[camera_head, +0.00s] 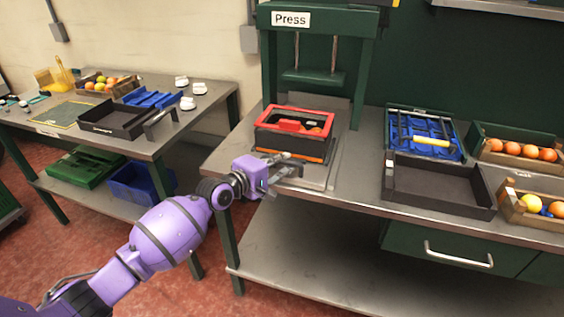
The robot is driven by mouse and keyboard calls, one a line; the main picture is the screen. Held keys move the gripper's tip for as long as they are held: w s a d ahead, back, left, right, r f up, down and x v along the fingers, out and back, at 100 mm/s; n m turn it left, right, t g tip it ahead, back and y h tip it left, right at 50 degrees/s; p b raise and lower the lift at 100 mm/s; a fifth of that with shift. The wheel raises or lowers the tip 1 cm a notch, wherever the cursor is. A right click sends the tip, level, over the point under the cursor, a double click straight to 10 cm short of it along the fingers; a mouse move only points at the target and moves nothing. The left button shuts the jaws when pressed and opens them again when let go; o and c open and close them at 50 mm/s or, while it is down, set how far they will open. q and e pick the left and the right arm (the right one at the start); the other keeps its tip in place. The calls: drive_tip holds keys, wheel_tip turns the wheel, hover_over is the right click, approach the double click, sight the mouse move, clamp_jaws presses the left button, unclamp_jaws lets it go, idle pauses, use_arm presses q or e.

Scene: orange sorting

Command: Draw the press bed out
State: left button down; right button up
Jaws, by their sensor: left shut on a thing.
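The green press (268,70) with a "Press" sign stands at the back of the middle bench, its plate raised on two rods. The grey press bed (318,176) lies flat below and in front of it. A dark box with a red rim (284,112) and an orange lower edge sits on the bed, with a red piece and orange fruit inside. My left gripper (287,172) is at the bed's front edge, shut on its handle, which the fingers mostly hide. My right gripper is out of view.
To the right stand an empty dark tray (440,203), a blue crate (400,122) with a yellow-handled tool, and crates of oranges (520,135). A drawer (455,252) is below. The left table (190,120) holds trays and fruit. The bench front left of my gripper is clear.

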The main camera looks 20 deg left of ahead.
use_arm(q)
drive_tip(key=shift+s+d+f, duration=0.1)
drive_tip(key=c, duration=2.2)
unclamp_jaws()
drive_tip(key=o, duration=0.4)
drive_tip(key=shift+s, duration=0.15)
drive_tip(key=shift+o, duration=0.2)
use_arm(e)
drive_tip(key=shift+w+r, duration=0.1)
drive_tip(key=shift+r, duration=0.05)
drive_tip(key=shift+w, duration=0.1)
use_arm(q)
drive_tip(key=v, duration=1.2)
